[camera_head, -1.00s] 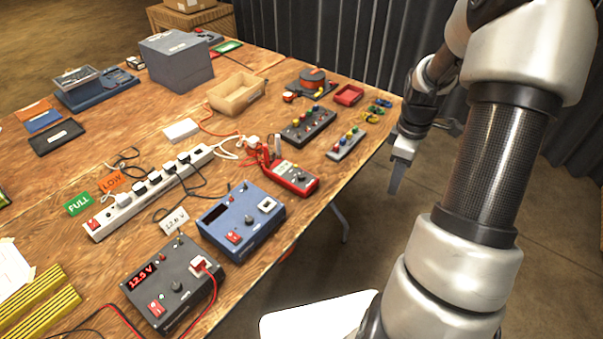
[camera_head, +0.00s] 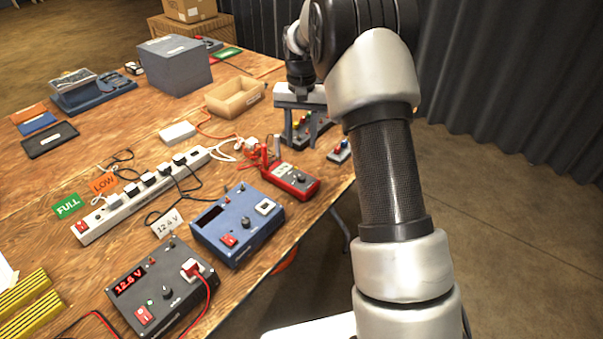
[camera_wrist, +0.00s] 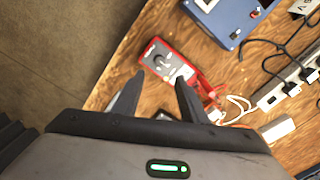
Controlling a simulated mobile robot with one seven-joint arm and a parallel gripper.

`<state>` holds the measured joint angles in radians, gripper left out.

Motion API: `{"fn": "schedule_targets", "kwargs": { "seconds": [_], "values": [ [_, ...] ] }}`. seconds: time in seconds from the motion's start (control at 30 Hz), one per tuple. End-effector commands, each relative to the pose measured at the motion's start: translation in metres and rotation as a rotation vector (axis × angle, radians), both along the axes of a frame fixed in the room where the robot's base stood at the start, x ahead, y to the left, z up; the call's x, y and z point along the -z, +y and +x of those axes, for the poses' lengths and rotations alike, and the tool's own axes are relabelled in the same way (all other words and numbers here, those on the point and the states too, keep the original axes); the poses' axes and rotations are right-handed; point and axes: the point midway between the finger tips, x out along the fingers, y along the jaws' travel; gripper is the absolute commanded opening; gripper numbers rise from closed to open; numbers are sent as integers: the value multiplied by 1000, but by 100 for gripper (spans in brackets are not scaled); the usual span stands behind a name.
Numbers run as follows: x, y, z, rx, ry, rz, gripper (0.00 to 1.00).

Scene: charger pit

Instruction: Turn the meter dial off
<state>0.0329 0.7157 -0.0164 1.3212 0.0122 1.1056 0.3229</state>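The red meter (camera_head: 291,181) lies on the wooden table near its right edge, beyond the blue box. Its dark round dial (camera_head: 301,178) faces up. The pointer is too small to read. In the wrist view the meter (camera_wrist: 172,66) shows between and beyond my fingertips, with its dial (camera_wrist: 159,60) near the upper left end. My gripper (camera_head: 300,138) is over the table, beyond the meter in the head view. In the wrist view my gripper (camera_wrist: 161,78) is open, with its two fingers apart and nothing between them. It does not appear to touch the meter.
A blue power box (camera_head: 238,226) and a dark box (camera_head: 163,293) reading 12.6 V stand nearer. A power strip (camera_head: 143,193) with several plugs and cables lies left of the meter. A wooden tray (camera_head: 236,97) stands behind. Button boxes are partly hidden by my gripper.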

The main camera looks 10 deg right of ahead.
Motion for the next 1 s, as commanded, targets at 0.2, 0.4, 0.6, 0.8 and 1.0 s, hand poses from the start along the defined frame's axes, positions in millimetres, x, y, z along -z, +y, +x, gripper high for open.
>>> {"fn": "schedule_targets", "kwargs": {
  "seconds": [0.2,0.4,0.6,0.8,1.0],
  "values": [
    [52,0,-1,-1,3,0,39],
    [93,0,-1,-2,3,0,39],
    [118,0,0,-2,0,0,39],
    [126,0,0,-2,-1,0,39],
    [126,0,0,-2,-1,0,39]
  ]
}}
